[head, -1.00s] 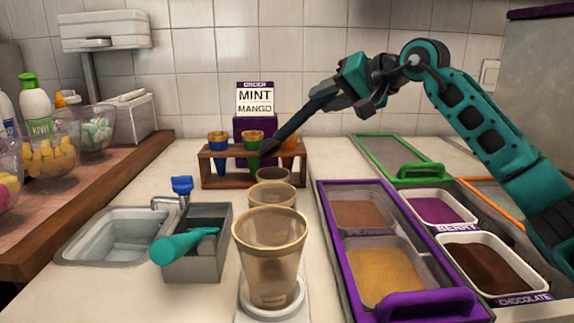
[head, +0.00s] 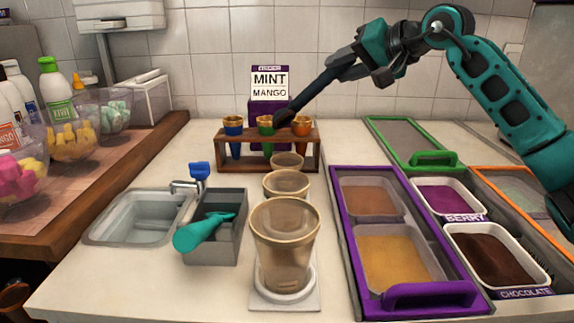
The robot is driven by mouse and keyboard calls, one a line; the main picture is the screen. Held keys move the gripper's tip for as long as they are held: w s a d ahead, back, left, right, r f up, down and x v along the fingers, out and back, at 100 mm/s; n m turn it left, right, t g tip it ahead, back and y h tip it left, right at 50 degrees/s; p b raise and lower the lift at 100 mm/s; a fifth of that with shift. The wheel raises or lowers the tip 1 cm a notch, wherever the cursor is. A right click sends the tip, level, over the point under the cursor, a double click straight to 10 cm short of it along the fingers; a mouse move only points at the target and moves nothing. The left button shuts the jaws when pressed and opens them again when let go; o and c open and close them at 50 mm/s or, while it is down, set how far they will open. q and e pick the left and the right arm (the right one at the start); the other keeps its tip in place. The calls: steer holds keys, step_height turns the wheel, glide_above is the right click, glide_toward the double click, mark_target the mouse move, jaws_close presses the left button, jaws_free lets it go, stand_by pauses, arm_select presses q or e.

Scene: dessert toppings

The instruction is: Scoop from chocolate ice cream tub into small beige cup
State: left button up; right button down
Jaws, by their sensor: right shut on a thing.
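The chocolate tub (head: 487,254) is a white-rimmed tub of dark brown ice cream, labelled CHOCOLATE, at the right. Several beige translucent cups stand in a row at the middle: a front cup (head: 286,250), a middle cup (head: 286,182) and a far cup (head: 287,160). I cannot tell which is the small one. My right gripper (head: 368,68) is shut on a dark scoop (head: 322,86), high above the counter. The scoop's dark end points down and left, in front of the cone rack in the picture; its contents cannot be made out. My left gripper is out of view.
A berry tub (head: 447,200) sits behind the chocolate. A purple-framed lid (head: 338,235) covers two tubs to the left. A grey bin (head: 230,250) holds a teal-handled tool (head: 200,234). A cone rack (head: 308,150) and order sign (head: 270,82) stand behind the cups.

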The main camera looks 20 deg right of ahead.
step_height(320, 180, up, 2)
steer(key=shift+r+p, duration=0.2)
steer(key=shift+p, duration=0.5)
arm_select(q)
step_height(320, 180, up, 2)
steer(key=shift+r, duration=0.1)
arm_select(e)
steer(key=shift+f, duration=0.1)
